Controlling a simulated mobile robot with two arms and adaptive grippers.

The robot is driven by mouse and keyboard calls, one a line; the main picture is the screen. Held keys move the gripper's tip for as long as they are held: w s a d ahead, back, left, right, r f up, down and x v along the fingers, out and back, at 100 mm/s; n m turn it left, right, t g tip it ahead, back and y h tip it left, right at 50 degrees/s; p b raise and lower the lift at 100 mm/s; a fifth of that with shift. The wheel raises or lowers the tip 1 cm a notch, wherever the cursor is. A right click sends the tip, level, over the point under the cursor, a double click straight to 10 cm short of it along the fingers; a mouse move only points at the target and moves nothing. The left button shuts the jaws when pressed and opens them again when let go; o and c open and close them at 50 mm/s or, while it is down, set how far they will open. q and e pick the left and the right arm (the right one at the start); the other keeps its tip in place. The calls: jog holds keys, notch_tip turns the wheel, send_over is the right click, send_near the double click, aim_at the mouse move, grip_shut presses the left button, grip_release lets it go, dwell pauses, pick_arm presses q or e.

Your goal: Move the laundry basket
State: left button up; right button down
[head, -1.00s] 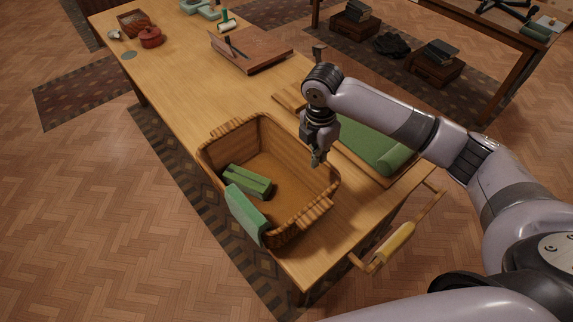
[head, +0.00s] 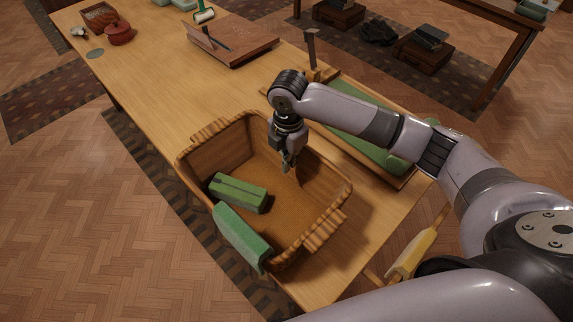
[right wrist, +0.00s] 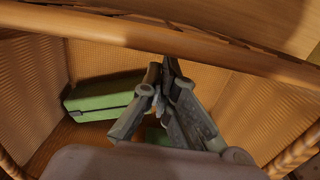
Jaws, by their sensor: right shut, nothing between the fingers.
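The wicker laundry basket (head: 212,143) stands on the wooden table, with handles at its two ends. A green cloth (head: 242,237) hangs over its near rim, and a green folded item (head: 238,193) lies inside. My right gripper (head: 289,166) is shut and empty, pointing down by the basket's far side wall, seemingly over the opening. In the right wrist view the shut fingers (right wrist: 166,68) show in front of the basket's inner wall (right wrist: 115,66), with the rim beyond; I cannot tell whether they touch it. The green item (right wrist: 100,97) is at left there. My left gripper is out of view.
Table left of the basket is clear.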

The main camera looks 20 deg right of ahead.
jog(key=p, duration=0.1)
send_over(288, 188)
notch_tip(288, 188, down, 7)
jog(key=shift+f, duration=0.6)
jog(key=w+d, duration=0.2)
jog(key=d, duration=0.2)
jog(key=w+d+b, duration=0.1)
jog(key=w+d, duration=0.1)
jog(key=d, duration=0.3)
jog(key=w+d+b, duration=0.1)
jog(key=d, duration=0.4)
jog(key=shift+w+d, duration=0.2)
jog(key=shift+w, duration=0.2)
jog(key=shift+d, duration=0.1)
